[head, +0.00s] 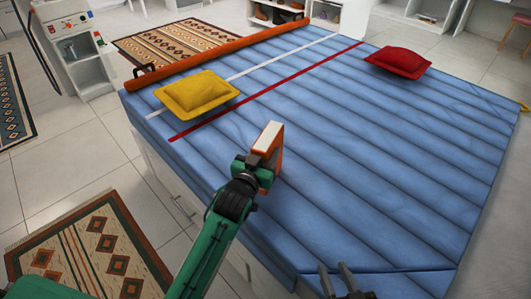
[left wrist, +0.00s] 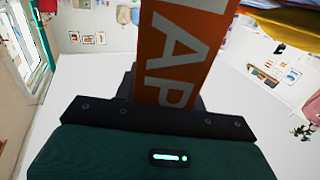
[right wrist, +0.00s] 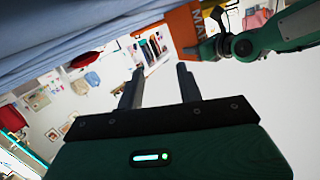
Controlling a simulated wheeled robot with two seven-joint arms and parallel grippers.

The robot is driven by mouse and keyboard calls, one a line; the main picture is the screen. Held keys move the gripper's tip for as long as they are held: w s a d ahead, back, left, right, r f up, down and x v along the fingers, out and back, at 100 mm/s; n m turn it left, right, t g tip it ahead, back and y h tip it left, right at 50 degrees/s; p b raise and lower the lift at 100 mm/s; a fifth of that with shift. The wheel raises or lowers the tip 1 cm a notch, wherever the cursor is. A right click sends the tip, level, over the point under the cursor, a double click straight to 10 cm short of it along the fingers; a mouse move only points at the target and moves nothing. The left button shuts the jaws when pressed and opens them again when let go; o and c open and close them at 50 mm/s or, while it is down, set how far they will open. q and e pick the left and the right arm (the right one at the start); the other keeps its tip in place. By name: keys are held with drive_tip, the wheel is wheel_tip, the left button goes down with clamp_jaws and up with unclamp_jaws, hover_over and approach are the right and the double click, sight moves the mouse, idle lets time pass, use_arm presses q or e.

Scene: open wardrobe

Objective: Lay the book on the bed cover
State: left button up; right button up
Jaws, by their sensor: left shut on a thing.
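The orange and white book (head: 268,142) stands upright in my left gripper (head: 258,172), over the near left edge of the bed in the head view. Its orange cover with white letters fills the middle of the left wrist view (left wrist: 178,50), and it also shows at the top of the right wrist view (right wrist: 182,30). The blue bed cover (head: 340,160) lies quilted across the bed. I cannot tell whether the book touches it. My right gripper (head: 335,272) is open and empty at the bed's near edge; its two fingers stand apart in the right wrist view (right wrist: 158,82).
A yellow cushion (head: 198,94) and a red cushion (head: 399,62) lie on the bed. An orange roll (head: 220,52) runs along its far left edge. The middle and right of the cover are clear. Patterned rugs (head: 95,250) lie on the floor.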

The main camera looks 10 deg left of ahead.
use_arm(q)
drive_tip(key=o, duration=1.3)
drive_tip(key=shift+c, duration=0.2)
